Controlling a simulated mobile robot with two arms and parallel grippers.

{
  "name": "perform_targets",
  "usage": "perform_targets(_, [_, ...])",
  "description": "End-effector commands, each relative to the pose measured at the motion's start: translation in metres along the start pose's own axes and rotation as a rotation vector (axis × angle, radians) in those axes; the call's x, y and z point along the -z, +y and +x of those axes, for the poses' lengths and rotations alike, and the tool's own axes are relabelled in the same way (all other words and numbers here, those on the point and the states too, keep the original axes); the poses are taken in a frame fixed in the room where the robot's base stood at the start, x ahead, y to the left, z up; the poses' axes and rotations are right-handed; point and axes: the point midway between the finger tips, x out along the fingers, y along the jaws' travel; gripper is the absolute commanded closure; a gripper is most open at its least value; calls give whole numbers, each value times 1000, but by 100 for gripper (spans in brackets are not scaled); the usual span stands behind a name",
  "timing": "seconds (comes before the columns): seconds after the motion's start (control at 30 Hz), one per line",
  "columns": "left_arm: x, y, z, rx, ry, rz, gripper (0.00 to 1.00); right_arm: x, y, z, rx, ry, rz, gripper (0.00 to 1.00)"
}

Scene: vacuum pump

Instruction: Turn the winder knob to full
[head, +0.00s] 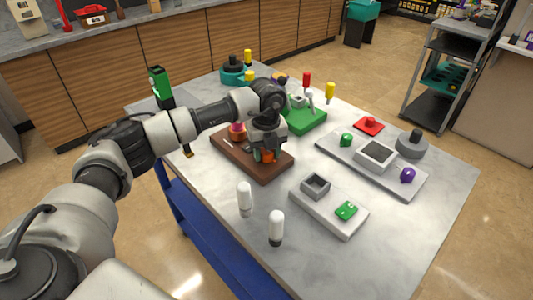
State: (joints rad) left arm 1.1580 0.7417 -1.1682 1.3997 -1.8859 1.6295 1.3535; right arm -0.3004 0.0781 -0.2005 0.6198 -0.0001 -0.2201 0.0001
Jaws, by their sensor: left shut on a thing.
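A dark brown wooden base (225,150) lies on the grey table, left of its middle. My left arm reaches in from the left, and my left gripper (264,148) points down over the base's right end. It is shut on a small orange part (268,157) at the base, which looks like the winder knob; the fingers hide most of it. A reddish round piece (237,129) sits on the same base, further back. How far the knob is turned cannot be read. My right gripper is not in view.
Two white-topped cylinders (244,197) (276,226) stand near the front edge. A green block (306,120) with upright parts is behind the gripper. Grey trays (323,222) (405,179) stand to the right. The table's right front corner is bare.

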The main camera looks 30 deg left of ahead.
Motion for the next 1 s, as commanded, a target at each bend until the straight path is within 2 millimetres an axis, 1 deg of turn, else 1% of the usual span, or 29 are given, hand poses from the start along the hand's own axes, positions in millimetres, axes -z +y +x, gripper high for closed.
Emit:
perform_targets(0.1, [-1,-1,-1,5,-5,108,80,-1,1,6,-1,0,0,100])
perform_targets(1.0, [-2,0,-2,3,-8,961,80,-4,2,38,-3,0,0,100])
